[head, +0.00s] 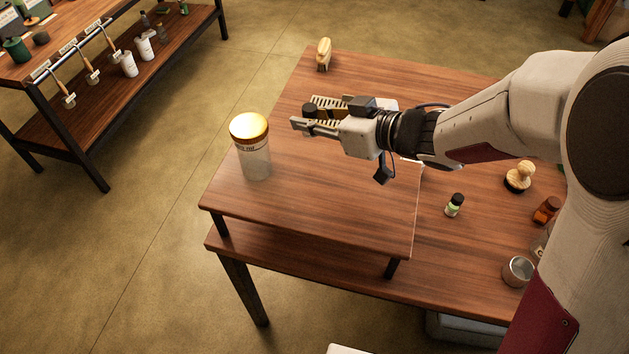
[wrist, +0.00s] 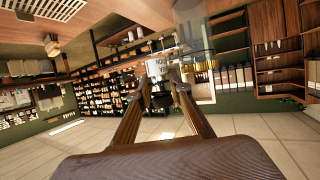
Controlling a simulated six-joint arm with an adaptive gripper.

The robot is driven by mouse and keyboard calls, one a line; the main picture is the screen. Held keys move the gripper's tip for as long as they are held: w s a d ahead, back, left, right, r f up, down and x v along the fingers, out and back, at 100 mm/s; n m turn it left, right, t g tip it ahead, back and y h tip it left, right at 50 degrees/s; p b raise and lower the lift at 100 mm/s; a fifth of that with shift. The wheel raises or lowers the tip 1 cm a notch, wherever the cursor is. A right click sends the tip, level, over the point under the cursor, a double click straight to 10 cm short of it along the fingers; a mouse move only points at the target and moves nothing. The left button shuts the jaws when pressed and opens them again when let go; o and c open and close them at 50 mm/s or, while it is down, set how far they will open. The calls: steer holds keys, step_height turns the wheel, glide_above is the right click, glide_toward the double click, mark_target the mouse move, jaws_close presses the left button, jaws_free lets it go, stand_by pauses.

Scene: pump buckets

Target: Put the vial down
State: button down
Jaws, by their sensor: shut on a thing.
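My gripper (head: 303,122) is over the raised board, pointing left, with its fingers closed on the vial. The vial (head: 309,109) shows a dark cap above the near finger, and that finger hides most of its body. In the wrist view, which is upside down, my fingertips (wrist: 168,84) meet around the vial with its white label (wrist: 158,67). I cannot tell whether the base of the vial touches the surface below.
A gold-lidded jar (head: 256,158) stands just left of my gripper. A small green vial (head: 454,205) and a metal cup (head: 517,271) are at the right. The board's front is bare.

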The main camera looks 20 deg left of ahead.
steer(key=shift+f, duration=3.1)
steer(key=shift+f, duration=1.85)
steer(key=shift+f, duration=0.15)
steer(key=c, duration=1.8)
jaws_free()
steer(key=shift+c, duration=0.2)
